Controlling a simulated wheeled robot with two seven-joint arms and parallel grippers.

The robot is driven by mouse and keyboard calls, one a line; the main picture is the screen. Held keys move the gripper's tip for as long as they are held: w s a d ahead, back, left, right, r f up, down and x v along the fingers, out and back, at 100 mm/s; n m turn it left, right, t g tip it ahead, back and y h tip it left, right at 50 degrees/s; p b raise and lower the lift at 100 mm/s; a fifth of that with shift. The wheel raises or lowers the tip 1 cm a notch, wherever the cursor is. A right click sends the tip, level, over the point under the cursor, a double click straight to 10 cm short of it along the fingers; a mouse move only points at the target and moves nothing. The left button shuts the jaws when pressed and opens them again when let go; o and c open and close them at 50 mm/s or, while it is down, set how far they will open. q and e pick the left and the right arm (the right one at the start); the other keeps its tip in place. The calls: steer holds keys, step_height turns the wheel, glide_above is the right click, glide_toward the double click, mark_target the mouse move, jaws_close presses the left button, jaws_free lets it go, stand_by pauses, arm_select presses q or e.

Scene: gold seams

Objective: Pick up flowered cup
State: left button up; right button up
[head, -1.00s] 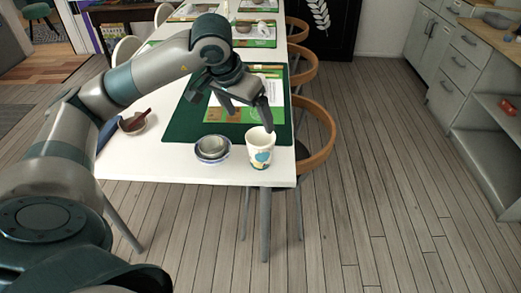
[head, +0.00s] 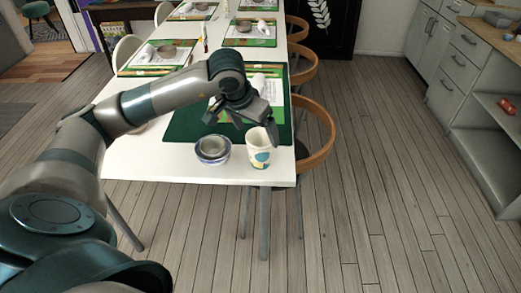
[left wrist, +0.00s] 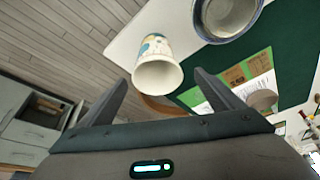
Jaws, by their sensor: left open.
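The flowered cup (head: 258,153) is white with blue and yellow leaf shapes. It stands at the near right corner of the white table. In the left wrist view the cup (left wrist: 157,62) shows between the fingertips, with its open mouth toward the camera. My left gripper (head: 243,124) is open and empty, just behind and above the cup. One finger overlaps the cup's rim in the head view; I cannot tell whether they touch. In the left wrist view both fingers of the gripper (left wrist: 161,78) are spread apart. My right gripper is not in view.
A dark green placemat (head: 185,124) with papers lies behind. A wooden chair (head: 322,128) is at the table's right side. The floor (head: 370,210) to the right is clear.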

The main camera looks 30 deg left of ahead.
mark_target(261, 137)
arm_select(q)
steer(key=x, duration=0.3)
steer(key=shift+d+f+p, duration=0.1)
steer(key=shift+d+p, duration=0.2)
steer(key=shift+p, duration=0.1)
steer(key=shift+w+f, duration=0.25)
steer(key=shift+f, duration=0.25)
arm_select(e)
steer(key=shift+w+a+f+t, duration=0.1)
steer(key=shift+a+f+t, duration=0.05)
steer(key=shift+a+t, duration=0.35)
arm_select(q)
steer(key=c, duration=1.6)
steer(key=shift+r, duration=0.15)
steer(key=shift+c, duration=0.2)
